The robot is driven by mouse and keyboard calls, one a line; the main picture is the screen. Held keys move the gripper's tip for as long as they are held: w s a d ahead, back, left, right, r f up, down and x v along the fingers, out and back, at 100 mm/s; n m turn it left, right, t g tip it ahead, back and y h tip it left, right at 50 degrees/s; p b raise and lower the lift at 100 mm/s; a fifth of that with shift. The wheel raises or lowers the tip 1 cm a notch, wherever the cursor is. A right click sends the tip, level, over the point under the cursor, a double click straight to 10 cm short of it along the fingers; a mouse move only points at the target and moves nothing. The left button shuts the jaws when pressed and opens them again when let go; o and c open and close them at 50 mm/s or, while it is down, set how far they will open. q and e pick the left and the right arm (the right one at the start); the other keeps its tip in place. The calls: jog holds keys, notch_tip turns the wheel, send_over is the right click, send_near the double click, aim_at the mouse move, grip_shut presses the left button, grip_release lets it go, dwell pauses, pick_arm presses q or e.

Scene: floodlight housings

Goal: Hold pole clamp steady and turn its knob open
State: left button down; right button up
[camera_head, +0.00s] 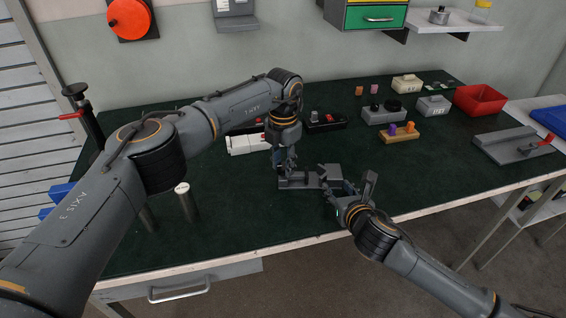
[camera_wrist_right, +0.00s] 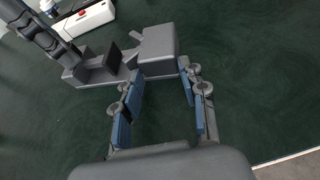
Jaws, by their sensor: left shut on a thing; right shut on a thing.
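The grey pole clamp (camera_head: 298,181) lies on the green bench top near its front edge; in the right wrist view its block with a notch (camera_wrist_right: 155,43) and low stepped base (camera_wrist_right: 90,73) show. My left gripper (camera_head: 285,168) comes down from above and is shut at the left part of the clamp; its fingers (camera_wrist_right: 66,52) partly cover that end. My right gripper (camera_head: 335,190) reaches in from the front right. Its blue-padded fingers (camera_wrist_right: 160,72) are shut on the clamp's block end. I cannot make out the knob separately; it may be hidden by a gripper.
A white box (camera_head: 246,144) and a dark switch box (camera_head: 325,121) stand behind the clamp. Peg blocks (camera_head: 400,134), a red bin (camera_head: 480,100) and a grey fixture (camera_head: 512,146) are on the right.

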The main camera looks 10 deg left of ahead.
pick_arm(q)
jog(key=n, duration=0.3)
jog(key=shift+d+n, duration=0.1)
jog(key=shift+n, duration=0.3)
jog(key=n, duration=0.8)
jog(key=shift+n, duration=1.3)
jog(key=shift+d+n, duration=0.1)
jog(key=shift+n, duration=0.9)
dwell(0.7)
jog(key=c, duration=1)
grip_release()
jog(key=shift+r, duration=0.1)
